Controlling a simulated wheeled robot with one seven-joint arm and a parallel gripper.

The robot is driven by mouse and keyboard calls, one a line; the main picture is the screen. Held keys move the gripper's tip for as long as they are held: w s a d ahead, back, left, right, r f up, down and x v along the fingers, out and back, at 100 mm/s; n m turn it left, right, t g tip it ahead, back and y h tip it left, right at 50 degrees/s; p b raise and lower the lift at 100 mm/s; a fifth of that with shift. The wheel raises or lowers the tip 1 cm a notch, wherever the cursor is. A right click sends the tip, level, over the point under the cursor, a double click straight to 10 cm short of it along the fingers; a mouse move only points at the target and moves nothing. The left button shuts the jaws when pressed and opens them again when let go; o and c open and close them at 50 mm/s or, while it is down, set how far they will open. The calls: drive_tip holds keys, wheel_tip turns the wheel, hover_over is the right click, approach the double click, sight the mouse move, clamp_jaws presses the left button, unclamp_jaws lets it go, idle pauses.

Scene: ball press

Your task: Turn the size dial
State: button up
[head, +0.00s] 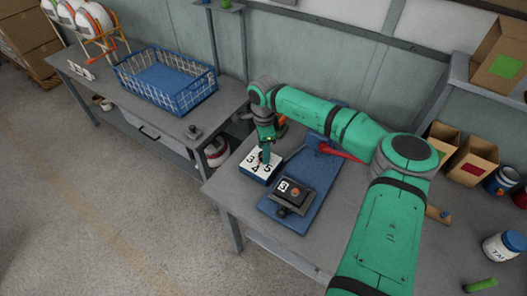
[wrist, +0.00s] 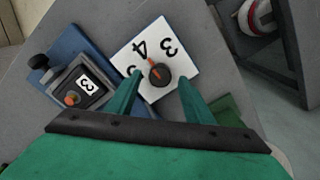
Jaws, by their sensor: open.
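The size dial (wrist: 160,74) is a dark round knob with an orange pointer mark, set on a white plate (wrist: 182,58) with the numbers 3, 4 and a partly hidden 5. In the wrist view the pointer lies toward the 4. The plate (head: 251,160) also shows in the head view, on a blue block on the table, with the knob mostly hidden by my gripper (head: 266,158). My gripper (wrist: 160,92) is open, its two green fingers on either side of the knob in the picture. I cannot tell whether they touch it.
A blue press base (head: 322,175) with a dark box (head: 295,190) showing a 3 stands beside the plate. A red lever (head: 345,153) is behind it. A blue wire basket (head: 168,80) sits on the left table. Bare tabletop lies left of the plate.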

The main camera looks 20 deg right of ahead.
drive_tip(key=shift+f, duration=0.6)
drive_tip(key=shift+a, duration=0.1)
drive_tip(key=c, duration=1)
drive_tip(key=shift+d, duration=0.2)
drive_tip(key=shift+c, duration=0.2)
drive_tip(key=shift+m, duration=0.3)
drive_tip(key=m, duration=0.4)
drive_tip(key=shift+s+d, duration=0.1)
drive_tip(key=m, duration=0.3)
drive_tip(key=shift+m, duration=0.4)
drive_tip(key=shift+s+m, duration=0.1)
drive_tip(key=shift+m, duration=1.7)
